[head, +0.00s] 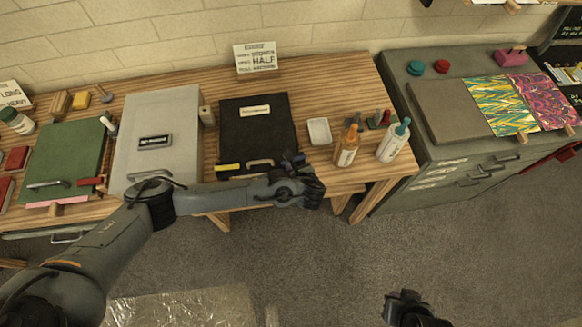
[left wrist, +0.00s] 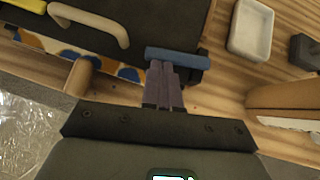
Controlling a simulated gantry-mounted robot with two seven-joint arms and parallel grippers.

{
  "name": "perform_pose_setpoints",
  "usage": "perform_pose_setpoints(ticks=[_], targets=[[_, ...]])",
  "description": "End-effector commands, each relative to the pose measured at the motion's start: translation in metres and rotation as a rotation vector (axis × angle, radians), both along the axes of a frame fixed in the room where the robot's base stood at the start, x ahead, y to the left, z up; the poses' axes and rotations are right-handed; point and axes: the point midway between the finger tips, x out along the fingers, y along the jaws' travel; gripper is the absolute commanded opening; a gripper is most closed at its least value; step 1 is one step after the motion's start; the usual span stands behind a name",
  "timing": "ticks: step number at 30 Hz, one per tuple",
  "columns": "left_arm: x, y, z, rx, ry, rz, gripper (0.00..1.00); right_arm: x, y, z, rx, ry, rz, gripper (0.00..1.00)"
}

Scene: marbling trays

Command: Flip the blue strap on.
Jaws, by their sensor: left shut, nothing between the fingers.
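The blue strap (left wrist: 178,57) is a short bar at the front edge of the black case (head: 255,120), right of its tan handle (left wrist: 95,22). It appears next to a dark block at its right end. In the head view the strap (head: 295,158) is partly hidden by my left gripper (head: 300,171). In the left wrist view that gripper (left wrist: 161,66) is shut and empty, its fingertips right at the strap's near edge; whether they touch I cannot tell. The case is closed. My right gripper (head: 405,298) hangs low over the floor, its fingers unclear.
A yellow strap (head: 229,167) sits left on the case front. Patterned paper (left wrist: 128,73) shows under the case edge. A white dish (head: 319,131) and two bottles, orange (head: 347,147) and white (head: 392,144), stand to the right. A grey case (head: 156,110) lies left.

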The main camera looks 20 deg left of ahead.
Motion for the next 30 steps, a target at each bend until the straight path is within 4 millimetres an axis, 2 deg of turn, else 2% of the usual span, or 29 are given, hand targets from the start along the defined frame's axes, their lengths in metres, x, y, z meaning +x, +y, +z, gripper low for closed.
perform_pose_setpoints(ticks=[10,18,30], targets=[[0.001,0.002,0.0,0.001,-0.001,-0.006,0.0,0.0,0.001,0.0,0.006,0.0,-0.004,0.0],[0.012,0.018,0.002,0.001,-0.001,-0.112,0.0,0.0,0.002,0.003,0.009,0.0,-0.006,0.0],[0.012,0.018,0.0,0.0,0.0,-0.111,0.0,0.0,0.002,0.002,0.01,-0.001,-0.006,0.0]])
